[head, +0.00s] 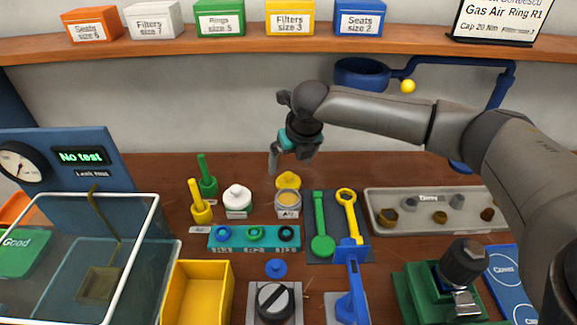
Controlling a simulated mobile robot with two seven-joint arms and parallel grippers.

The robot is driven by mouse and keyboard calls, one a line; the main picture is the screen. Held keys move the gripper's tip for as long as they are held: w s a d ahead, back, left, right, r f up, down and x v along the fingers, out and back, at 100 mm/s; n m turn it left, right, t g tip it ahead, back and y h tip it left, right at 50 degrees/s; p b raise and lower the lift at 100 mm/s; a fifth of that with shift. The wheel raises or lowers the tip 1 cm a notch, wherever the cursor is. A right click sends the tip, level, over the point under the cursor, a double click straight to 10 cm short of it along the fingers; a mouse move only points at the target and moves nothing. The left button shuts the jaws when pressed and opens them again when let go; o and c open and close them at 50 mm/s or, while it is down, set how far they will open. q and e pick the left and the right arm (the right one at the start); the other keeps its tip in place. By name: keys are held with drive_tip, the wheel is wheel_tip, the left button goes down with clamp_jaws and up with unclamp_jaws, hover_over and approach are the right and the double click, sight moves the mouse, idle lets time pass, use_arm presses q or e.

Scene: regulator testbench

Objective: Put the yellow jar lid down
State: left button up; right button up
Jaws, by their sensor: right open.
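The yellow jar lid (288,180) is just behind an open glass jar (288,204) with a white label, near the back middle of the bench. The jar partly hides the lid's front edge. My right gripper (287,160) is open and empty, a little above and behind the lid, with its fingers pointing down. A gap shows between the fingers and the lid. My left gripper is out of view.
A white-capped bottle (237,200), a green bottle (208,178) and a yellow bottle (200,204) stand left of the jar. A teal ring strip (240,246) lies in front; a grey tray (450,232) is right. Some bench behind the jar is clear.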

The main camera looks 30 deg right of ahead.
drive_tip(key=p+v, duration=0.1)
drive_tip(key=v, duration=0.5)
drive_tip(key=shift+s+r, duration=0.1)
idle(0.3)
